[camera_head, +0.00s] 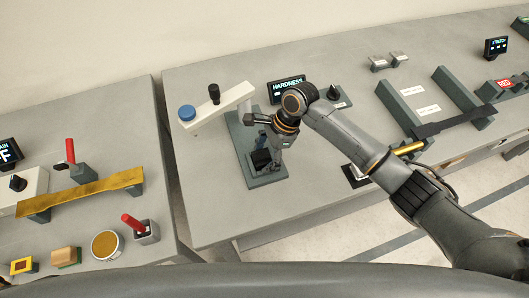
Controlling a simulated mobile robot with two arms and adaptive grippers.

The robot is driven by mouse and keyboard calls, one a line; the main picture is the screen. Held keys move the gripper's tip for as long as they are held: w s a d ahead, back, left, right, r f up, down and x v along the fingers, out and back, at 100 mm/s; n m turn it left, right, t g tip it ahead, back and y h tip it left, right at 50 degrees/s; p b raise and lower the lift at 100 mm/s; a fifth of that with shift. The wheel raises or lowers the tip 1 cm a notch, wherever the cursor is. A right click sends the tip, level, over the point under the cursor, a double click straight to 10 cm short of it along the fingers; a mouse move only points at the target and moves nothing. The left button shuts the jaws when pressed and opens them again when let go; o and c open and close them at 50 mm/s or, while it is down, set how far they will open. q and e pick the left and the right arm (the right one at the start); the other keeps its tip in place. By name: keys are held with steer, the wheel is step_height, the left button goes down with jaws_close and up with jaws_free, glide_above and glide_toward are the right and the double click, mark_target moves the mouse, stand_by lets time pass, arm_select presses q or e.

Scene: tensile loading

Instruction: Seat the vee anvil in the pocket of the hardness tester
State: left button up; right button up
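The hardness tester (236,105) stands on the grey bench, with a pale upper arm, a blue cap, a black knob and a dark green base plate (268,181). My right gripper (266,140) reaches in from the right and points down over the tester's base. A small black block (261,159) sits low at the tester, just below the fingers. I cannot tell whether it is the vee anvil or part of the tester. The fingers are small and dark, so their opening and any grip are unclear. The pocket is not clearly visible. My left gripper is out of view.
A HARDNESS display (286,89) and a knob box (335,97) stand behind the gripper. Two small grey blocks (387,61) lie at the back. A green fixture (456,90) with a dark strip is at the right. A gap separates the left bench (115,125).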

steer(key=shift+d+f, duration=0.1)
steer(key=shift+f, duration=0.1)
steer(key=shift+d+r, duration=0.1)
steer(key=shift+w, duration=0.1)
steer(key=shift+r+b, duration=0.3)
steer(key=shift+b, duration=0.05)
steer(key=b+v, duration=0.1)
steer(key=v, duration=1.1)
steer(key=shift+r, duration=0.3)
steer(key=shift+w, duration=0.1)
